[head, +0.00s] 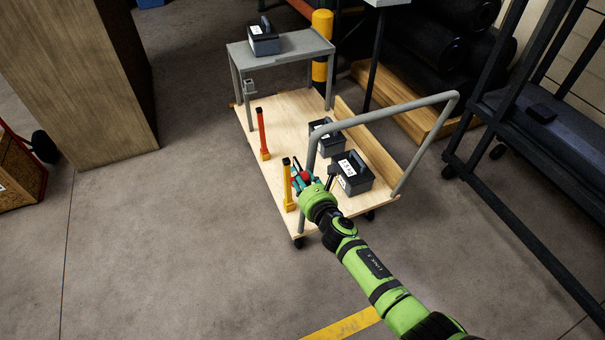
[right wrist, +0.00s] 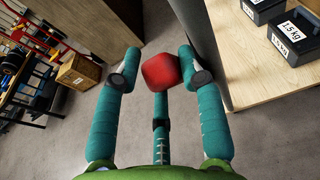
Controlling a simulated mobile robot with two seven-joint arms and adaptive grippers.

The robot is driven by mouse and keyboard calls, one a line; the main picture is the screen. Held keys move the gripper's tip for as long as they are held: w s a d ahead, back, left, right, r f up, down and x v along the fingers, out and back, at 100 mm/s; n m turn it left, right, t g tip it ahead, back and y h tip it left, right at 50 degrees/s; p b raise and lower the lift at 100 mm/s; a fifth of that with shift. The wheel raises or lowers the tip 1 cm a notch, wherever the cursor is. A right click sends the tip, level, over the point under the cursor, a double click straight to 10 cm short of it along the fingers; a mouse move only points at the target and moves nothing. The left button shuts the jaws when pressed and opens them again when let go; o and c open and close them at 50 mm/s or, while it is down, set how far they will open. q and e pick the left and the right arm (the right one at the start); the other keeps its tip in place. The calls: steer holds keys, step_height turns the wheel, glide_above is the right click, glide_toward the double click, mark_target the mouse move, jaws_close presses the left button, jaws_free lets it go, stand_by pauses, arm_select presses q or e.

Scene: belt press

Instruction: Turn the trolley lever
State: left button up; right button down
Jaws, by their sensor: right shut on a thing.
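The trolley (head: 268,165) is a pale wooden deck with a grey tube handle (head: 405,107) at its near right end. My right gripper (head: 304,179) reaches in from the lower right to the near end of the deck, beside a yellow post (head: 288,190) with a black top. Its teal fingers are closed around a red knob (head: 305,176). In the right wrist view the red knob (right wrist: 163,72) sits between the fingertips of my right gripper (right wrist: 153,75). The rest of the lever is mostly hidden behind the gripper. My left gripper is out of view.
Dark boxes (head: 352,172) with weight labels stand on the deck beside the handle. An orange post (head: 262,135) stands farther along it. A grey raised shelf (head: 285,46) carries another box at the far end. Open floor (head: 170,230) lies to the left.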

stand_by(0.3)
steer(key=c, duration=0.7)
jaws_free()
steer(key=shift+w, duration=0.1)
steer(key=v, duration=1.2)
steer(key=shift+r, duration=0.1)
